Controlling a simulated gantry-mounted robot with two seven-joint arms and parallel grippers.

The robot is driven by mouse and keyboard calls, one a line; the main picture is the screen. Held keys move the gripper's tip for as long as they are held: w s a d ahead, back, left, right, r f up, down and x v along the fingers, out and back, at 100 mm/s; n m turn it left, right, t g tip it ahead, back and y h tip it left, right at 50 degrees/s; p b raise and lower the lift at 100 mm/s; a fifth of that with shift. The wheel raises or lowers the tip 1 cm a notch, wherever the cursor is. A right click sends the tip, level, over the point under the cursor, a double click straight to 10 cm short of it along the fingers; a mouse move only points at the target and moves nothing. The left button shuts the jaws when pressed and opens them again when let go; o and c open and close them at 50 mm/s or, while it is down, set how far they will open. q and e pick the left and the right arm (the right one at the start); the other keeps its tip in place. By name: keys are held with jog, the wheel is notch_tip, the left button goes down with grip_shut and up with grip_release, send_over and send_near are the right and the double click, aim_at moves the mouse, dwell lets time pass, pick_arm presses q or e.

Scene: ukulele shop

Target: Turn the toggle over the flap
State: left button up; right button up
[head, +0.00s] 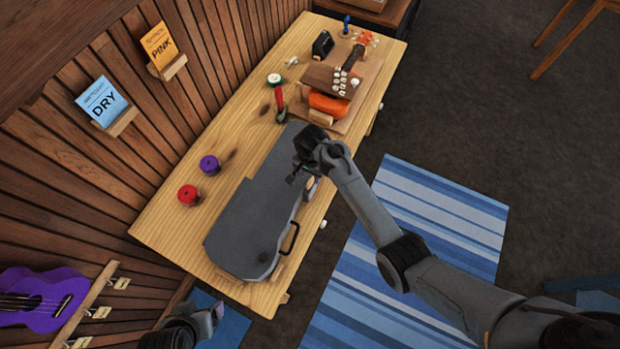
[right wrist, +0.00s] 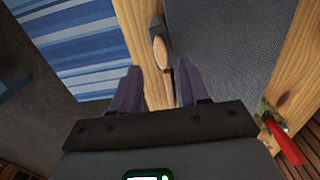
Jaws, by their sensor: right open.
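A grey instrument case (head: 252,212) lies shut on the wooden bench, its black handle (head: 290,237) on the near long side. A small rounded wooden piece, apparently the toggle (right wrist: 161,52), shows at the case's edge in the right wrist view. Whether it covers a flap I cannot tell. My right gripper (head: 294,178) is over the case's near edge in the head view. In the right wrist view it is open (right wrist: 158,82), its purple fingers on either side of that edge and nothing held. My left gripper (head: 216,312) is low at the bottom, its fingers unclear.
The bench (head: 165,222) also bears a red roll (head: 187,194), a purple roll (head: 209,164), a red-handled tool (head: 279,98) and an orange ukulele (head: 328,104) in a wooden holder. A purple ukulele (head: 42,298) hangs at lower left. A striped blue rug (head: 440,215) covers the floor at right.

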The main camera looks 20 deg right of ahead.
aim_at(310, 182)
jog(key=shift+f, duration=2.35)
grip_shut()
